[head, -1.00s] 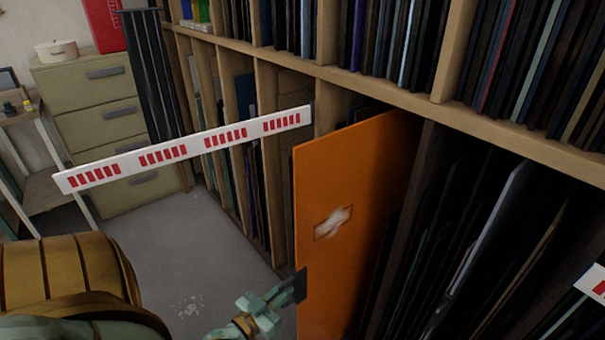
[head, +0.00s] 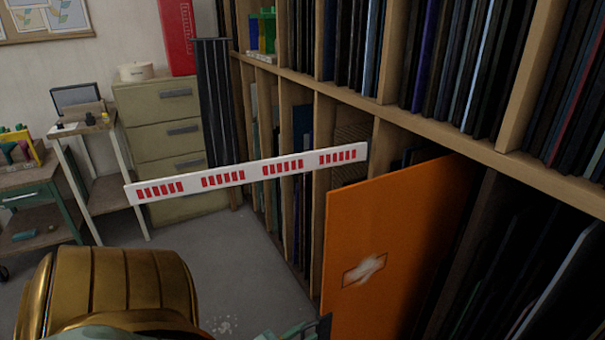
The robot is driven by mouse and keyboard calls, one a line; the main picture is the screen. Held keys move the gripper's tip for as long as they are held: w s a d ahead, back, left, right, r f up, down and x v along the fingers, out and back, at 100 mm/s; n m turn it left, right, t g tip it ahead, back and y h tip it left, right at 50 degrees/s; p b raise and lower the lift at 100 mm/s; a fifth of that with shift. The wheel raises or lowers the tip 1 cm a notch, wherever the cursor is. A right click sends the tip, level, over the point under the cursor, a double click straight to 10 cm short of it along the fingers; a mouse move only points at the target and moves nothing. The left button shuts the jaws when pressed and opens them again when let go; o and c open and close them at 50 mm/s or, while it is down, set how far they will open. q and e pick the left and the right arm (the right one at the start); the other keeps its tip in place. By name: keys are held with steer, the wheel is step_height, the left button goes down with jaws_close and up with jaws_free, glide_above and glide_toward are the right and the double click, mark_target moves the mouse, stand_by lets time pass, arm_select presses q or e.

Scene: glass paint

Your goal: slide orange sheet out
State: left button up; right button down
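The orange sheet (head: 391,236) stands upright in a slot of the wooden rack and sticks out of its front toward the left. A pale smear inside a small outlined rectangle marks its face. My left gripper (head: 322,327) is at the sheet's front edge, low at the bottom of the head view. One dark finger lies against the edge, and the gripper looks shut on the sheet. The other finger is hidden, and the frame cuts off the lower part of the gripper. The sheet's rear part and bottom are out of sight. My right gripper is not in view.
A white bar with red marks (head: 222,181) juts from the rack above the floor, left of the sheet. Dark sheets (head: 470,250) fill the slots to the right. A filing cabinet (head: 165,110) and a small side table (head: 85,130) stand at back left.

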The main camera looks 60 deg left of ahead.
arm_select(q)
steer(key=s+d+p, duration=0.1)
steer(key=s+d, duration=0.1)
steer(key=s, duration=1.4)
steer(key=shift+s, duration=0.1)
